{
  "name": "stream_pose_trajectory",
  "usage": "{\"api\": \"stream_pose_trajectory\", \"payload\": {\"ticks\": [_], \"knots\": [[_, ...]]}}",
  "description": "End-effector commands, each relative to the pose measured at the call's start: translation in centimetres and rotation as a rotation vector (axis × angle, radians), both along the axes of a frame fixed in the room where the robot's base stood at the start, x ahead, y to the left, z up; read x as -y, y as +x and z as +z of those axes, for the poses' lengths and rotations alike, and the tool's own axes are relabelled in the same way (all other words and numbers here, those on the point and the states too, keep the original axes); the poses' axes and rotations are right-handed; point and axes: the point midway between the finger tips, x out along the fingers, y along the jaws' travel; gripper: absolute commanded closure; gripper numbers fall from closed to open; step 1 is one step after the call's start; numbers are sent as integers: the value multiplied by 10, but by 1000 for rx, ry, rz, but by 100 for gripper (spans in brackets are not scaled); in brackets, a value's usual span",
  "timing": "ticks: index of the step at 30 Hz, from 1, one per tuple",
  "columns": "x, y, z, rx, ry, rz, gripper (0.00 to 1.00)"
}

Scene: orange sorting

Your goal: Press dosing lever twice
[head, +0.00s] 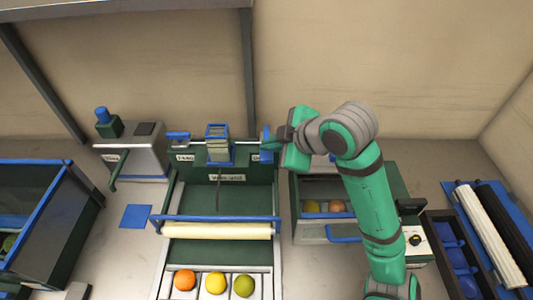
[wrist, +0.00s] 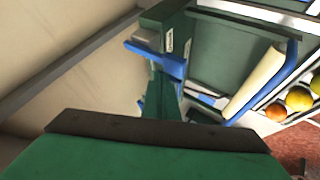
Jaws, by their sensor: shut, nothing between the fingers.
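The green wash unit (head: 222,194) stands in the middle of the head view. A blue lever (head: 265,146) is at its upper right corner, above a label partly hidden from view. A second blue lever (head: 178,137) is at its upper left corner, above another label. I cannot read for sure which one is marked for dosing. My gripper (head: 277,137) is shut and empty, right beside the right lever; I cannot tell if they touch. In the wrist view a blue handle (wrist: 156,61) stands out from the unit; the fingertips are hard to make out there.
A blue-framed tower (head: 217,132) rises between the levers. A white roller (head: 216,231) and three fruits (head: 215,283) are in front. A grey machine (head: 135,153) with a green handle stands left. A fruit bin (head: 323,189) lies right, under my arm.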

Motion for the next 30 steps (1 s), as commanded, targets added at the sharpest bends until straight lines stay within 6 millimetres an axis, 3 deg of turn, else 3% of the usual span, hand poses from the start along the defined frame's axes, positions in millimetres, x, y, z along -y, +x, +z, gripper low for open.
{"api": "stream_pose_trajectory", "payload": {"ticks": [30], "knots": [[0, 0, -8, 0, -1, 1, 100]]}}
